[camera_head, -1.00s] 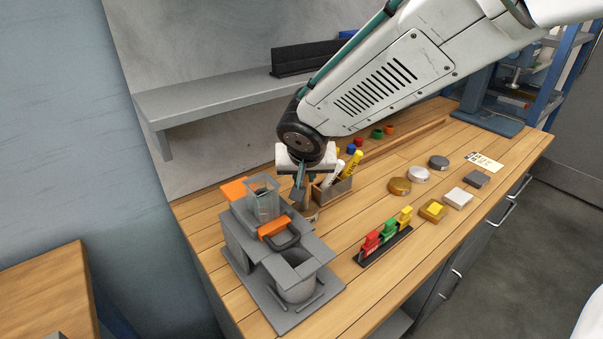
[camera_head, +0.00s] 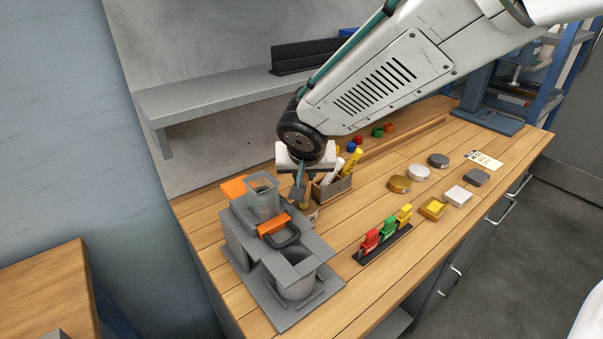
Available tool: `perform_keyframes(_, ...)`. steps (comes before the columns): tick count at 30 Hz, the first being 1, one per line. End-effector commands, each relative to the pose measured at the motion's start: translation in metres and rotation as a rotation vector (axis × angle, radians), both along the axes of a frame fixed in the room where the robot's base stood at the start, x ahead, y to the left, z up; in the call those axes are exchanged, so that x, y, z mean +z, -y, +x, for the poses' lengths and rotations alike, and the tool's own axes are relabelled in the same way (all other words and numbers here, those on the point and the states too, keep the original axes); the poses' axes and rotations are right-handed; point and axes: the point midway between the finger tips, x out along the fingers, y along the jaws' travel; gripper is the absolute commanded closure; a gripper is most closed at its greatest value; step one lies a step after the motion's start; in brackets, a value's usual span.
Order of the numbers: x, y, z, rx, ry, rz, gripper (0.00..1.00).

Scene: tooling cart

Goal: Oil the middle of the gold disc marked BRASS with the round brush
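The gold disc (camera_head: 399,185) lies flat on the wooden bench, right of the pen box. Any lettering on it is too small to read. My gripper (camera_head: 302,192) points down behind the grey machine, left of the disc and well apart from it. A small yellowish-brown piece (camera_head: 304,205) shows just under its fingers, above a round pale pot (camera_head: 311,213) that is partly hidden. I cannot tell whether this piece is the round brush or whether the fingers hold it.
A grey machine (camera_head: 243,247) with a clear cup stands left. A pen box (camera_head: 335,188) is close right of my gripper. Near the gold disc are a white disc (camera_head: 418,173), a dark disc (camera_head: 438,160) and square blocks (camera_head: 458,196). Coloured clips (camera_head: 388,230) stand in front.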

Motion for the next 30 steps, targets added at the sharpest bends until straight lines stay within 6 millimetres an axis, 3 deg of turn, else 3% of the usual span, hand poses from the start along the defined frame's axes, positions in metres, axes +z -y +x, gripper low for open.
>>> perform_keyframes(7,0.002,0.000,-0.001,-0.001,-0.003,-0.001,1.00)
perform_keyframes(30,0.064,0.000,0.000,0.000,0.000,0.000,1.00)
